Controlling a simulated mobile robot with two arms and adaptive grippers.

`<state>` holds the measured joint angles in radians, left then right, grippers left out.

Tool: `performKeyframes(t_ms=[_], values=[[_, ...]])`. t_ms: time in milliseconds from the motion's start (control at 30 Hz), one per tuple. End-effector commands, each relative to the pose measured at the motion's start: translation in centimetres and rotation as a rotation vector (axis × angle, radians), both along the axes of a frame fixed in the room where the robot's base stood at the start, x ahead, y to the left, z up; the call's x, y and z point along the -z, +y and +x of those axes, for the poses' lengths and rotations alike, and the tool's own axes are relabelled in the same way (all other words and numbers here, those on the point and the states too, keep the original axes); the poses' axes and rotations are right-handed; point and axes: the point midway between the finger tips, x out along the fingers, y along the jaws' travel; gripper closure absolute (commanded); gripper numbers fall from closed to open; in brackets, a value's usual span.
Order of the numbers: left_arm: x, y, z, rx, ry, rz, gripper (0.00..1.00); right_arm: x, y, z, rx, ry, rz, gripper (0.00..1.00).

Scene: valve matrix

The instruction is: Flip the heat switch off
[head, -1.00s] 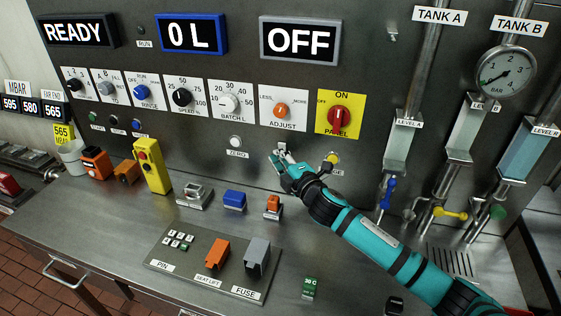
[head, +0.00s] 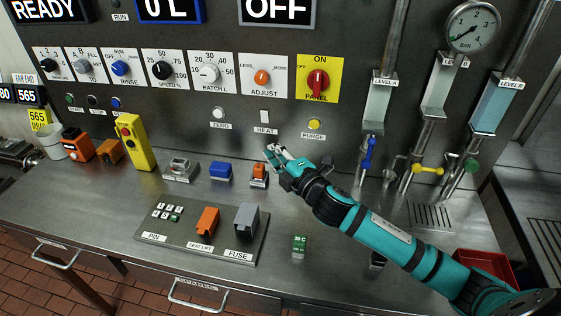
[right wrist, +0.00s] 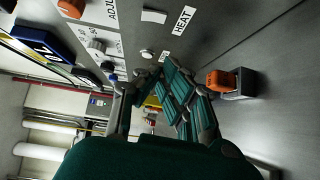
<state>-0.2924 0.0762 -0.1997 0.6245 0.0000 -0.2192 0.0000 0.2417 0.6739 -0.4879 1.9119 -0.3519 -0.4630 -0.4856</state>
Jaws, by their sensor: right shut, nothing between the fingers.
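The heat switch (head: 264,116) is a small white rocker on the grey upright panel, above its HEAT label (head: 265,131). Which way it is tipped is too small to tell. In the right wrist view the switch (right wrist: 154,16) shows at the top, beside the label (right wrist: 183,20). My right gripper (head: 274,151) is shut and empty, in front of the panel just below the label and apart from the switch. Its fingers (right wrist: 148,78) also show in the right wrist view. A display (head: 277,10) above reads OFF. My left gripper is not in view.
A white ZERO button (head: 219,114) and a yellow PURGE button (head: 314,124) flank the switch. An orange toggle block (head: 259,174) stands on the counter just below my right gripper. Glass level tubes and valves are to the right.

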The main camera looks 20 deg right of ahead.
Motion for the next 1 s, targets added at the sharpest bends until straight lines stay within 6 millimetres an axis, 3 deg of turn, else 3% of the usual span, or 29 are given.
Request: performKeyframes(t_ms=[200,733,867,1000], values=[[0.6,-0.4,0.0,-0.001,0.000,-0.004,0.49,0.3,-0.5,-2.1,0.001,0.001,0.001,1.00],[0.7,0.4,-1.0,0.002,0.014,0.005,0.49,0.1,-0.5,-2.3,0.001,0.000,0.001,1.00],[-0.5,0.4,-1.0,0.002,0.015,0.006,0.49,-1.0,-0.5,-2.3,0.001,-0.001,0.000,1.00],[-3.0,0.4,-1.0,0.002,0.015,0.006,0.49,-3.5,-0.5,-2.3,0.001,-0.001,0.000,1.00]])
